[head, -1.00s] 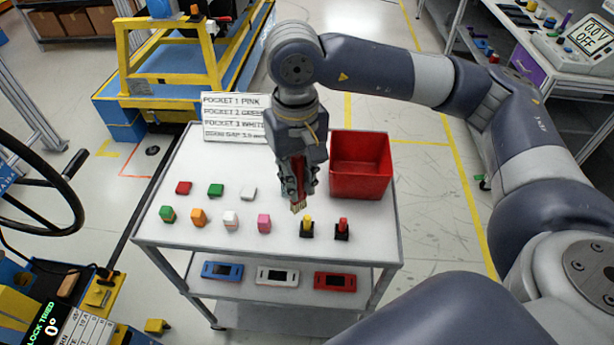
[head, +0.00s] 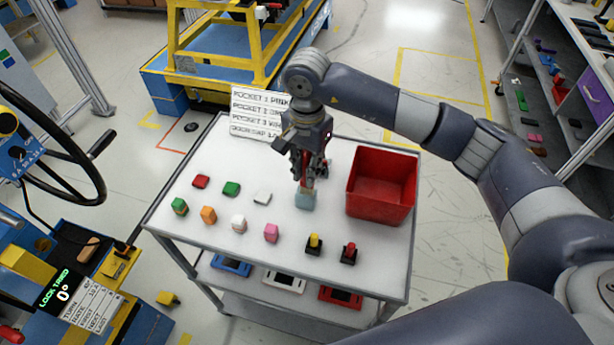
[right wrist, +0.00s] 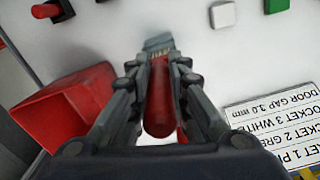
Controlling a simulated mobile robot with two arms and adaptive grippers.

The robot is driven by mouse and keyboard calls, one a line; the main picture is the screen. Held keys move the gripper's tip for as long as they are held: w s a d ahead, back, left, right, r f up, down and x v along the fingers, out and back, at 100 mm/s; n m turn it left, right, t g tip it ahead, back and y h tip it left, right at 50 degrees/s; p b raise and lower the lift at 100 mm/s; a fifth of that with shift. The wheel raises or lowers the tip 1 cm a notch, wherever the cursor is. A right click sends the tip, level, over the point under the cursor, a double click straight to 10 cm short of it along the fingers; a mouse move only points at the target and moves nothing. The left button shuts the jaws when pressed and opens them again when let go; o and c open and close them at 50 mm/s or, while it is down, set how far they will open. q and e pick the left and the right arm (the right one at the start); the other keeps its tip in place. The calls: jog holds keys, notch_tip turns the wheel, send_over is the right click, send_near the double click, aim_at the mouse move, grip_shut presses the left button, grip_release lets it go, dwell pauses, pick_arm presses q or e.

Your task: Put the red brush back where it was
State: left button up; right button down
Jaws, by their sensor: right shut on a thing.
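My right gripper (head: 308,172) is shut on the red brush (right wrist: 158,105), which it holds upright, handle up, over the white cart top (head: 215,165). A small grey-blue holder (head: 305,199) stands on the cart directly below the fingers. It also shows in the right wrist view (right wrist: 157,42), just beyond the fingertips. The brush's lower end meets the holder's top in the picture; I cannot tell whether it is inside or just above. My left gripper is not in view.
A red bin (head: 382,187) stands close right of the gripper. A label board (head: 258,113) stands at the back edge. Several small coloured blocks, such as a pink one (head: 271,232), and two switches, one yellow-topped (head: 314,244), stand in front.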

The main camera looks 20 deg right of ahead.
jog(key=f, duration=0.1)
jog(key=f+p, duration=0.1)
jog(key=f, duration=0.1)
jog(key=shift+s+a, duration=0.1)
jog(key=shift+a, duration=0.1)
jog(key=shift+f, duration=0.25)
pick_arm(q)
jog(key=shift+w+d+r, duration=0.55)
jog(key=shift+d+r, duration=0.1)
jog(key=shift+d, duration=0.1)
pick_arm(e)
jog(key=shift+d, duration=0.1)
jog(key=shift+f+b, duration=0.5)
jog(key=shift+b, duration=0.1)
jog(key=c, duration=1.5)
grip_release()
jog(key=shift+r, duration=0.1)
jog(key=shift+c, duration=0.2)
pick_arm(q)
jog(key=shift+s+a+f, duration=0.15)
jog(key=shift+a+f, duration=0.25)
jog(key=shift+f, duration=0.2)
